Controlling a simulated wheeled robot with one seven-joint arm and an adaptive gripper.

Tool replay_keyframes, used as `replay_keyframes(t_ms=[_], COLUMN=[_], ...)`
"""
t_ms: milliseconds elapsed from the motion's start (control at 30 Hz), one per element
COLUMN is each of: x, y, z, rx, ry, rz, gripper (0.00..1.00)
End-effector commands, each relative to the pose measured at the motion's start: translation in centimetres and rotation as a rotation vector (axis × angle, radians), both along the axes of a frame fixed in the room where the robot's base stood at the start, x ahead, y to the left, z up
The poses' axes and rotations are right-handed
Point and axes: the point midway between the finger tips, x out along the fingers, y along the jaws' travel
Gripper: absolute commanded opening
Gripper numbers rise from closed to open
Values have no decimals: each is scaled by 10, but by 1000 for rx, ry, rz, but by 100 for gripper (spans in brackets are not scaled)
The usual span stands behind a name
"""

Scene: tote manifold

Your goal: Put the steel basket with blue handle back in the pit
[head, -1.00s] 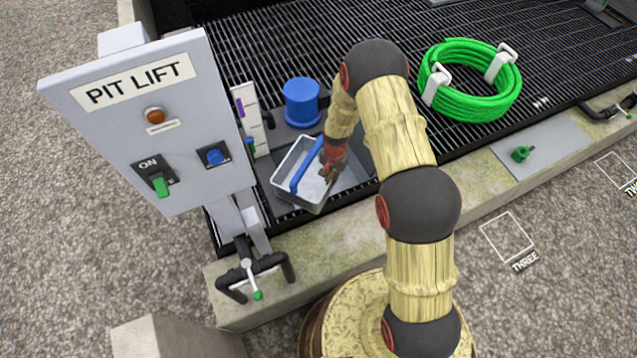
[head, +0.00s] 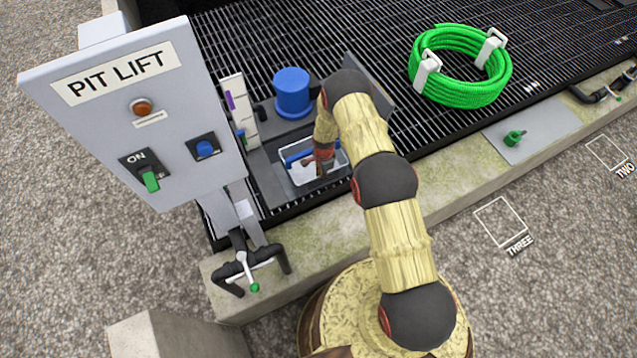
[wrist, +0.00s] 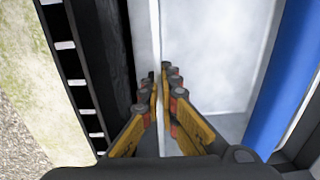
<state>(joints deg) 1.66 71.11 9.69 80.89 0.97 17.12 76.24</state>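The steel basket (head: 303,174) is a light grey open box with a blue handle (head: 297,158). It sits within the dark pit opening (head: 266,184) in the grating, roughly square to it. How deep it sits, and whether it rests on anything, I cannot tell. My gripper (head: 325,165) reaches down at the basket's right part. In the wrist view, the fingers (wrist: 164,82) close from both sides on the thin basket wall (wrist: 146,35). The blue handle (wrist: 284,85) runs along the right, apart from the fingers. My arm hides part of the basket's right side.
A blue cylinder (head: 292,92) stands behind the pit, and a white marked post (head: 238,108) at its left. The pit lift panel (head: 120,110) rises at the left. A coiled green hose (head: 460,67) lies on the grating at right. A concrete curb (head: 320,232) runs in front.

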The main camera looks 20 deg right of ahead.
Motion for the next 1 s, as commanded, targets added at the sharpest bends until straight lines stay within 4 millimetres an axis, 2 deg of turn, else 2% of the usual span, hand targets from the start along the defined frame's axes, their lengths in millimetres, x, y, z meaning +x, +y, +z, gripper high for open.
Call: replay_keyframes(t_ms=[33,133,367,600,1000], x=[-1,-1,0,0,0], y=[0,0,0,0,0], z=[-13,-28,-43,-74,-78], rx=[0,0,0,0,0], ry=[1,1,-1,-2,-2], rz=[0,1,1,1,2], gripper=[0,0,0,0,0])
